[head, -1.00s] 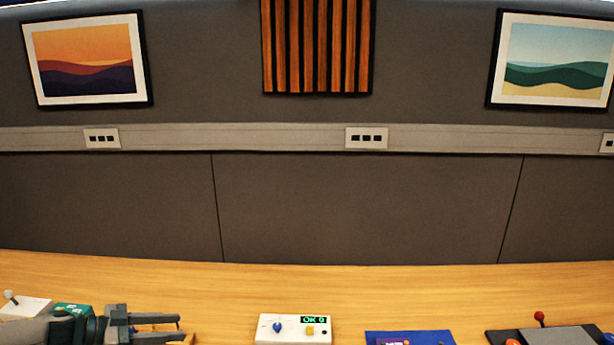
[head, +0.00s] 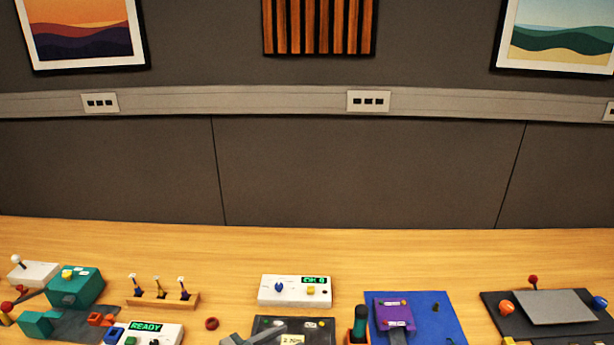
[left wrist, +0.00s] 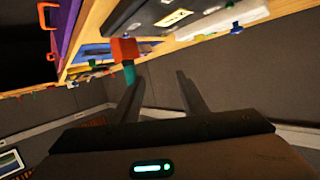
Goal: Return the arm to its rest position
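My left gripper (left wrist: 160,85) shows in the left wrist view with its two dark fingers apart and nothing visible between them. The table edge and a green handle with an orange part (left wrist: 124,52) appear beyond the fingers at a tilted angle. Whether the fingers are close to that handle cannot be told. In the head view, the left arm no longer covers the table's left part. A grey elongated piece (head: 250,337) shows at the bottom edge, and I cannot tell what it belongs to. My right gripper is in no view.
The wooden table (head: 420,260) holds a white box with a lit display (head: 294,291), a dark panel with a grey pad (head: 552,307), a blue mat (head: 440,300), a teal box (head: 76,288) and a wooden rack (head: 160,300). The strip by the wall is clear.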

